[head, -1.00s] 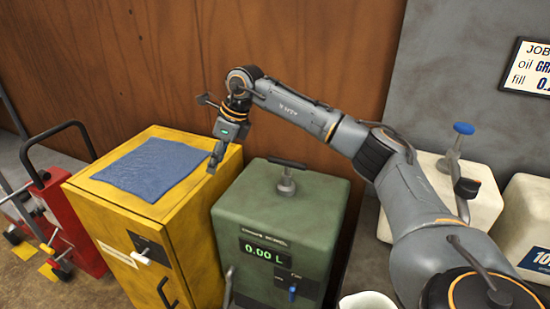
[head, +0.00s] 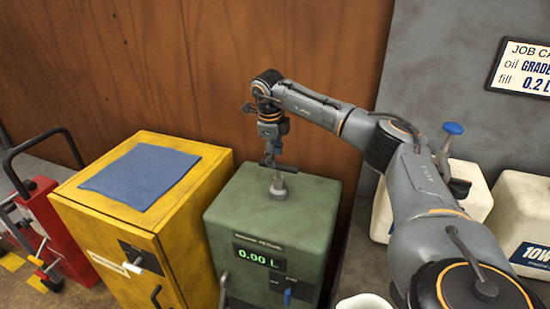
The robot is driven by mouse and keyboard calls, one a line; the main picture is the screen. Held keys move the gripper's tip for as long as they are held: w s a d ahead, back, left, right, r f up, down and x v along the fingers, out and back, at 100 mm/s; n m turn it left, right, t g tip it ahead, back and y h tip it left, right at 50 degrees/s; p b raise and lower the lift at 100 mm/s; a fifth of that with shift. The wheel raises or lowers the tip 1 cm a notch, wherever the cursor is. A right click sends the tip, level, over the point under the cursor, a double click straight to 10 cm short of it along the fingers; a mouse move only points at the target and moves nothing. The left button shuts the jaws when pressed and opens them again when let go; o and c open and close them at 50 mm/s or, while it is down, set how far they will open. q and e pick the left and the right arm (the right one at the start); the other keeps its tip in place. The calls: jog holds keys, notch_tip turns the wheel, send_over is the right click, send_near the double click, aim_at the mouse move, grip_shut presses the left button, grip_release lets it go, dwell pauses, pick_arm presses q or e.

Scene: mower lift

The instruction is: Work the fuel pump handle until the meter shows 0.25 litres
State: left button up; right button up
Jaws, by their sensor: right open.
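The green fuel pump box (head: 290,220) stands at the centre of the head view. Its meter (head: 259,256) reads 0.00 L. The pump handle (head: 278,183) is a T-shaped bar on a short stem on top of the box. A blue lever (head: 287,296) is on the box's front. My right gripper (head: 271,160) is open, pointing down, right over the handle's crossbar and partly covering it. Whether the fingers touch the bar I cannot tell. My left gripper is not in view.
A yellow cabinet (head: 90,212) with a blue cloth (head: 142,176) on top stands left of the pump. A red machine (head: 60,225) is further left. White jugs (head: 530,220) and a job card (head: 522,68) are at right. A white container (head: 365,301) is at the bottom.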

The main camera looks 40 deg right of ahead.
aim_at(278, 170)
jog(key=shift+w+d+f, duration=0.1)
jog(key=shift+d+f, duration=0.05)
jog(key=shift+f, duration=0.6)
jog(key=shift+w+d+f, duration=0.1)
jog(key=shift+f, duration=0.65)
jog(key=shift+c, duration=0.3)
grip_shut()
